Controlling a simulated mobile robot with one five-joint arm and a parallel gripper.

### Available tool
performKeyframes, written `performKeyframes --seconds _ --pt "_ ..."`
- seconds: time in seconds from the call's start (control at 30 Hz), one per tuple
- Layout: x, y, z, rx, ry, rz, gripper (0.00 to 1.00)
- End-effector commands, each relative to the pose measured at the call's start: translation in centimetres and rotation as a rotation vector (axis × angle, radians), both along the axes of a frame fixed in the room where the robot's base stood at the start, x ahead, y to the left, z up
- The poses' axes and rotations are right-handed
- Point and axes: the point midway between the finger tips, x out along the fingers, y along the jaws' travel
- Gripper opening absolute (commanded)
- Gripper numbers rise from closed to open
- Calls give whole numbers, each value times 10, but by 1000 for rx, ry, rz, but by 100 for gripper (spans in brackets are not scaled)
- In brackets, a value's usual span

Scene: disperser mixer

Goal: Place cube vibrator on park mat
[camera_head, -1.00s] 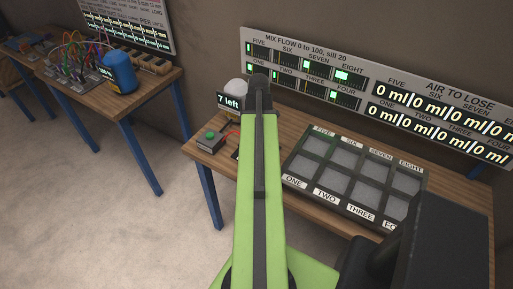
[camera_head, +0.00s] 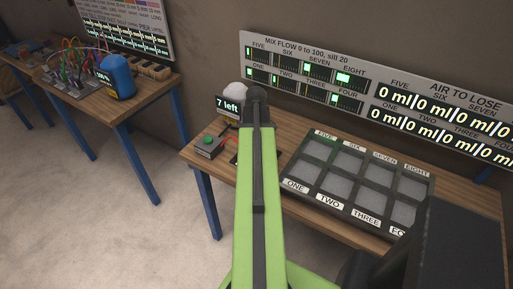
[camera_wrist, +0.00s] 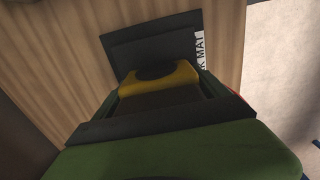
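The park mat (camera_wrist: 122,45) is a dark square on the wooden bench in the wrist view, with a white label ending in "K MAT" on its right side. The cube vibrator (camera_wrist: 185,77), yellow with a dark round part, sits between the fingers of my gripper (camera_wrist: 160,95). It appears in front of the mat, covering the mat's middle. I cannot tell whether it touches the mat. My gripper looks shut on it, though the fingertips are partly hidden. In the head view my green arm hides the gripper and the cube vibrator.
A dark tray (camera_head: 333,167) with several numbered grey cells lies right of my arm. A box with a green button (camera_head: 208,142) and a white rounded thing (camera_head: 234,90) stand left. Display boards line the wall. Another bench holds a blue device (camera_head: 119,76) and cables.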

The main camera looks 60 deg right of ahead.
Motion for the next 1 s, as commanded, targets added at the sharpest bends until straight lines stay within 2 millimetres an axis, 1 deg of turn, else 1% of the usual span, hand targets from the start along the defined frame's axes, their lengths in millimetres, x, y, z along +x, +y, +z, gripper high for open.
performKeyframes --seconds 0.03,0.1,0.33,0.47,0.57,0.67,0.9,1.0 --pt "0 0 0 0 0 0 91" --pt "0 0 0 0 0 0 100" --pt "0 0 1 0 0 1 100" --pt "0 0 8 0 0 1 100" --pt "1 0 20 0 0 1 100" --pt "1 0 38 0 0 1 100" --pt "1 0 93 0 0 1 100" --pt "1 0 112 0 0 1 100"
